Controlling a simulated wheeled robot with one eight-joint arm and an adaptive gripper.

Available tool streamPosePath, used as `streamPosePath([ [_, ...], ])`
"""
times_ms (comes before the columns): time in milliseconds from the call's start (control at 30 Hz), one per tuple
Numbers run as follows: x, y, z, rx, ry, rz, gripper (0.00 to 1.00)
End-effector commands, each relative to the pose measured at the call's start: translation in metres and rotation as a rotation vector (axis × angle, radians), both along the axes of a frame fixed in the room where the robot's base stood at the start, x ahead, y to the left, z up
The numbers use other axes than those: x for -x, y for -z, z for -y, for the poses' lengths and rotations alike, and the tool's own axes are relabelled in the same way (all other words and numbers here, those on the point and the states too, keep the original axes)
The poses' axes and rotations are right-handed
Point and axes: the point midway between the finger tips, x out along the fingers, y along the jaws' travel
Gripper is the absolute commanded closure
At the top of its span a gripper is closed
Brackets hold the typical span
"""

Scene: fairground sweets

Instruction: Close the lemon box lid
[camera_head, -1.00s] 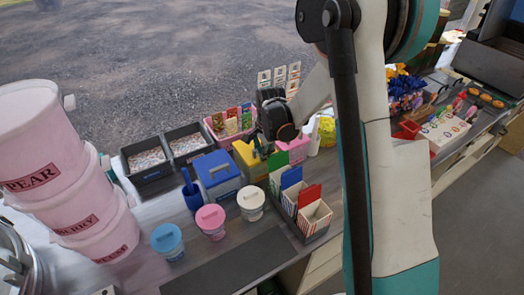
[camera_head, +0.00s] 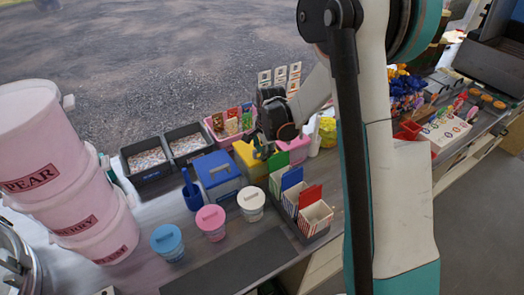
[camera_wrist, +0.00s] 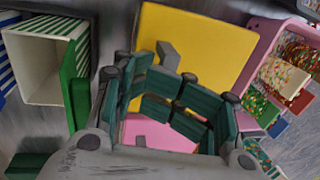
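The yellow box (camera_head: 244,152), which I take to be the lemon box, stands between the blue box and the pink box on the counter. Its broad yellow face (camera_wrist: 205,35) fills the upper middle of the wrist view, with a small grey block (camera_wrist: 168,56) just beyond my fingertips. My gripper (camera_head: 264,152) is at the right side of the yellow box. In the wrist view, the green-padded fingers of my gripper (camera_wrist: 173,100) bend in and come together, with nothing seen between the tips. My gripper and arm partly hide the box, so I cannot tell the lid's angle.
A blue box (camera_head: 218,178) stands to the left and a pink box (camera_head: 297,148) close to the right. Striped cartons (camera_head: 314,213) stand in front. A pink tray (camera_wrist: 258,60) of sweets lies behind. Round tubs (camera_head: 251,202) stand at the front left.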

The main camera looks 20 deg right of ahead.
Motion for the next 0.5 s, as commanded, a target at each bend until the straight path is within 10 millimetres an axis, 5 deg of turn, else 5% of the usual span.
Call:
streamPosePath([
  [500, 0.000, -0.080, 0.000, 0.000, 0.000, 0.000, 0.67],
])
